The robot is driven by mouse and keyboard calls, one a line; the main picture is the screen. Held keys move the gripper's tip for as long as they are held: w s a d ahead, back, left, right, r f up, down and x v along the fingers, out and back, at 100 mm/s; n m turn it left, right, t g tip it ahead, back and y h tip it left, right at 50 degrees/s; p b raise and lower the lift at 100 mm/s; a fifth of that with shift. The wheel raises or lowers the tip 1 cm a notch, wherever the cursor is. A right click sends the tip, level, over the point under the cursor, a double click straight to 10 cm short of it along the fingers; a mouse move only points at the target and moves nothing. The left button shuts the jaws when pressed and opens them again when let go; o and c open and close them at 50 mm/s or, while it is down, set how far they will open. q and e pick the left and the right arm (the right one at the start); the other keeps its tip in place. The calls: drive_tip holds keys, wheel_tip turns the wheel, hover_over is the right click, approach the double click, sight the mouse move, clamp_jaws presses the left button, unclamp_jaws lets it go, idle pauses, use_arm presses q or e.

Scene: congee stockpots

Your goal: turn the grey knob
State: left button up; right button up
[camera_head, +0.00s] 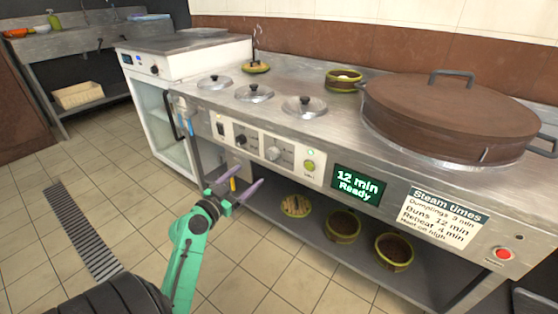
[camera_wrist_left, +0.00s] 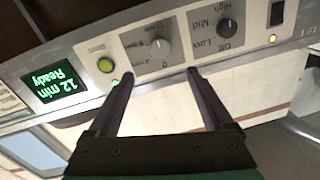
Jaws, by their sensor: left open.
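The grey knob (camera_head: 273,153) is on the white control panel (camera_head: 303,157) on the stove counter's front. In the left wrist view the grey knob (camera_wrist_left: 160,48) shows upside down, with a dial scale beside it. My left gripper (camera_head: 250,176) is open and empty, in front of and below the panel. In the left wrist view the gripper (camera_wrist_left: 159,75) has its two fingers spread, with the knob just beyond the gap between the tips. The fingers look apart from the knob. My right gripper is not in view.
A black knob (camera_head: 240,138) marked Off, Low, Mid, High sits left of the grey one. A green Start button (camera_head: 309,165) and a display (camera_head: 357,184) reading "12 min Ready" are to its right. A lower shelf holds bamboo steamers (camera_head: 342,226).

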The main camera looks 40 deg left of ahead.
sight(271, 155)
use_arm(q)
drive_tip(key=w, duration=0.8)
drive_tip(key=w+a, duration=0.1)
drive_tip(key=w, duration=0.3)
clamp_jaws()
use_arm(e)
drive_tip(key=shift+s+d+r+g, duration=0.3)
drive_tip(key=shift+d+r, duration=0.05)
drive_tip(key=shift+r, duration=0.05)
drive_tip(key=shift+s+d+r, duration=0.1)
